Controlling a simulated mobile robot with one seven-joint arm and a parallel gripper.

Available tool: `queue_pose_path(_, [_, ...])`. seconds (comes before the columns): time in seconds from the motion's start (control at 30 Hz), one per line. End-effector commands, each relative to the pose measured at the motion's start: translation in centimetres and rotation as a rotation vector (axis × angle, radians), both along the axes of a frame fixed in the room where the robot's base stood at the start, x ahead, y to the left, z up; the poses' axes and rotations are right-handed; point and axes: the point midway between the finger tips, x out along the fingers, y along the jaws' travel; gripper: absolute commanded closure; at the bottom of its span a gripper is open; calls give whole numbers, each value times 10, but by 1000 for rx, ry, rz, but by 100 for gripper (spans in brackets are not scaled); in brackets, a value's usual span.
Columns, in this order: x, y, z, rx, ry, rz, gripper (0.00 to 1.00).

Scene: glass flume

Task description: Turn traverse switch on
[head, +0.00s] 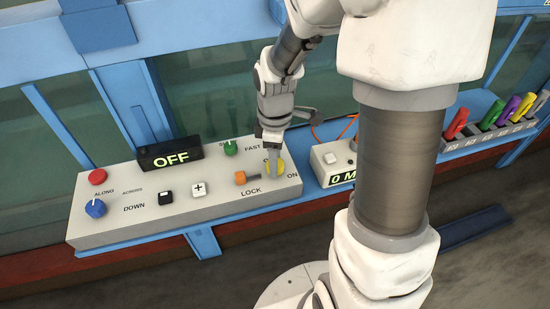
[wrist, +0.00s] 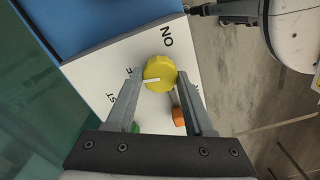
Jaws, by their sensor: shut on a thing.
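The yellow traverse knob (head: 281,167) is at the right end of the grey control panel (head: 110,226), with ON printed to its right. My gripper (head: 273,158) reaches down to it and is shut on it. In the wrist view the knob (wrist: 158,71) sits between the two fingertips (wrist: 157,78). Its white mark points left in that view, towards the partly hidden OFF lettering and away from ON. The black display (head: 170,157) on the panel reads OFF.
An orange knob (head: 240,178) is close to my gripper, beside LOCK. A green knob (head: 231,147), a red button (head: 97,177) and a blue knob (head: 95,208) are on the same panel.

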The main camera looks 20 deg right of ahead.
Motion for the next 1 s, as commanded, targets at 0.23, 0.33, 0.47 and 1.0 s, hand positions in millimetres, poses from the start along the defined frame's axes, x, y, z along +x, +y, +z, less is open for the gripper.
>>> queue_pose_path(0.23, [0,0,0,-1,0,-222,100])
queue_pose_path(0.33, [0,0,0,-1,0,-318,100])
queue_pose_path(0.47, [0,0,0,-1,-1,-441,100])
queue_pose_path(1.0, [0,0,1,0,-2,-952,100])
